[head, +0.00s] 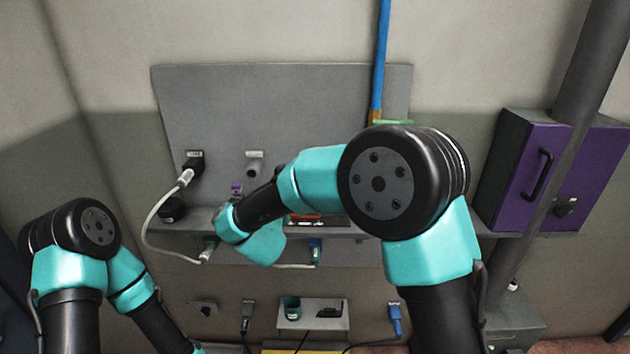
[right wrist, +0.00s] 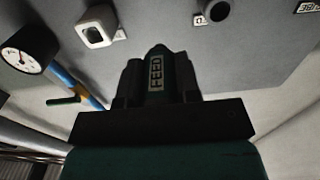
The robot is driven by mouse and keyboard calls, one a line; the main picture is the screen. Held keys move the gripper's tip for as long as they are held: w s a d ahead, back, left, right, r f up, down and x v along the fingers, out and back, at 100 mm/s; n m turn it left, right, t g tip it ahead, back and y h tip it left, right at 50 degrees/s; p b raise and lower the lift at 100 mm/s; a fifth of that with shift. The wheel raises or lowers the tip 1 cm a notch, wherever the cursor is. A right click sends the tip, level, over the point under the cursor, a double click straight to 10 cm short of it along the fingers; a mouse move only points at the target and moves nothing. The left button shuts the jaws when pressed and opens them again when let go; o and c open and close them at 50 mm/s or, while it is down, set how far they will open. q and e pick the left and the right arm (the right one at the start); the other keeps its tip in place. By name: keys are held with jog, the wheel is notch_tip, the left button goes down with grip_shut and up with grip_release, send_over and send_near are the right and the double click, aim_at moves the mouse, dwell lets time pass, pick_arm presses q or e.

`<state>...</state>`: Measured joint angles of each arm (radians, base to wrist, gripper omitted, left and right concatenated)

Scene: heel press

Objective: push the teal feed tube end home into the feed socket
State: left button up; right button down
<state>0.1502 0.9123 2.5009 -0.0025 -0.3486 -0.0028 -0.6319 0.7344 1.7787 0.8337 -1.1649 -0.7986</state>
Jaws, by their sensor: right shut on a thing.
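In the right wrist view the teal feed tube end (right wrist: 155,65), dark and labelled FEED, sits between the fingers of my right gripper (right wrist: 157,85), which is shut on it. It points away from the wrist, toward the grey panel. A pale square socket (right wrist: 97,28) and a round dark-holed port (right wrist: 218,10) show beyond it, with a gap in the picture; I cannot tell which is the feed socket. In the head view my right wrist covers the gripper and the tube end, beside the panel (head: 330,95).
A white cable (head: 150,215) loops from a black port (head: 195,162) at left. A grey socket (head: 254,158) is on the panel. A blue pipe (head: 381,50) with a green lever rises at the back. A purple cabinet (head: 590,170) stands right. A bracket (head: 325,322) hangs below the shelf.

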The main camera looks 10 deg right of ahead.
jog(key=w+a, duration=0.1)
jog(key=a, duration=0.7)
jog(key=shift+a, duration=0.15)
dwell(0.6)
jog(key=shift+w, duration=0.3)
jog(key=shift+w+d, duration=0.2)
jog(key=shift+w, duration=0.9)
jog(key=shift+w+d, duration=0.15)
jog(key=shift+w, duration=0.95)
jog(key=shift+w+d, duration=0.15)
jog(key=shift+w, duration=1.25)
dwell(1.2)
jog(key=c, duration=0.8)
grip_release()
jog(key=shift+o, duration=0.2)
